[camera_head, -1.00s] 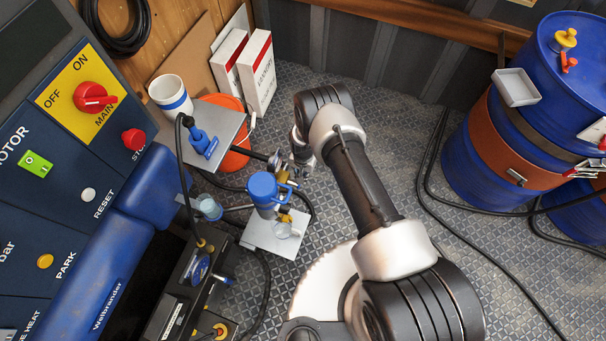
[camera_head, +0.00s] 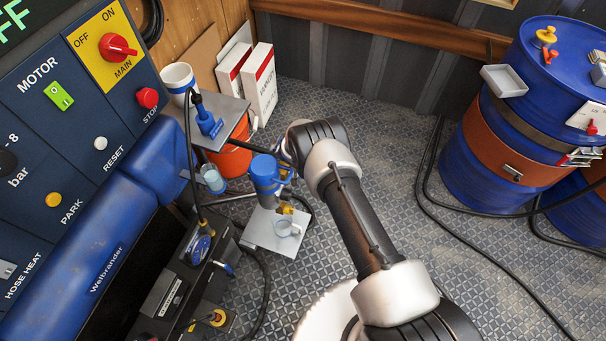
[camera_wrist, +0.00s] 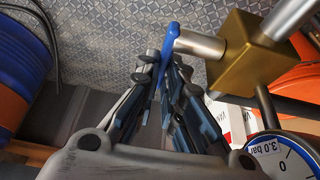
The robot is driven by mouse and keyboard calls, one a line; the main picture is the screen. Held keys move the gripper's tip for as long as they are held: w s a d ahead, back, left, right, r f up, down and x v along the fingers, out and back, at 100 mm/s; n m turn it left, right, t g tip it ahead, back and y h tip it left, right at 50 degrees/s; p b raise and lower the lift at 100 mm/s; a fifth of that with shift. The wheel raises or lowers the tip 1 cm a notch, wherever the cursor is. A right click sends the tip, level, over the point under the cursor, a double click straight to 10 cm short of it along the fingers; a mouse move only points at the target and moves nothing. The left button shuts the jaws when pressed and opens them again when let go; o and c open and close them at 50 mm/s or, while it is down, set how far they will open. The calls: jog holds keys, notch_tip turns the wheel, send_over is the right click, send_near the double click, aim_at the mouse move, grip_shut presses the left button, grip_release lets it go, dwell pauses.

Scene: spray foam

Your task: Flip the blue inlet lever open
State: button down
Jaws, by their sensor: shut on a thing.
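The blue lever (camera_wrist: 171,42) shows in the wrist view as a flat blue strip on a silver stem. The stem comes out of a brass valve block (camera_wrist: 240,55). My gripper (camera_wrist: 163,74) is shut on the lever, with one finger on each side of it. The lever's lower part is hidden between the fingers. In the head view my arm covers the gripper and the lever.
A round pressure gauge (camera_wrist: 282,158) sits close to the gripper. In the head view, a blue-topped pump (camera_head: 265,176) and an orange bucket (camera_head: 231,158) stand left of my arm. Blue drums (camera_head: 530,110) stand right. Hoses lie on the open floor (camera_head: 400,150).

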jog(key=shift+f, duration=0.1)
jog(key=c, duration=1.7)
grip_release()
